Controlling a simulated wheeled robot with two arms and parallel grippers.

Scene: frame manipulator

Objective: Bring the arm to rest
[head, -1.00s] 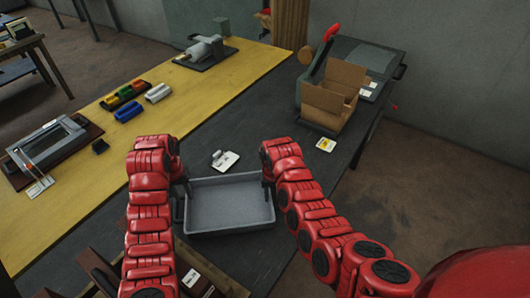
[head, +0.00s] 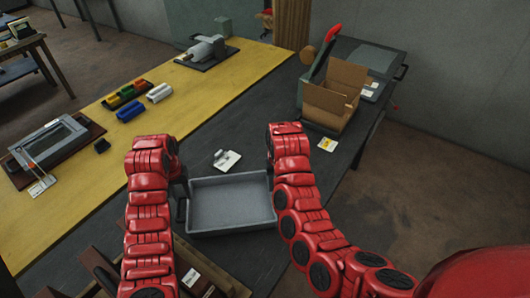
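The grey tray (head: 231,207) lies on the dark part of the bench, between my two red arms. It looks empty, with a dark handle (head: 181,209) at its left side. My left gripper (head: 180,184) points down at the tray's left edge. It is small and dark, and I cannot tell whether its fingers are open or touch the tray. My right arm (head: 291,165) curves up just right of the tray. Its wrist stands above the tray's right back corner, and its fingers are mostly hidden behind the arm.
A white-labelled item (head: 227,160) lies behind the tray. An open cardboard box (head: 331,97) stands at the back right, near a yellow-marked card (head: 327,144). Coloured blocks (head: 126,96) and a framed device (head: 49,144) sit on the yellow surface. Dark holders (head: 100,268) stand front left.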

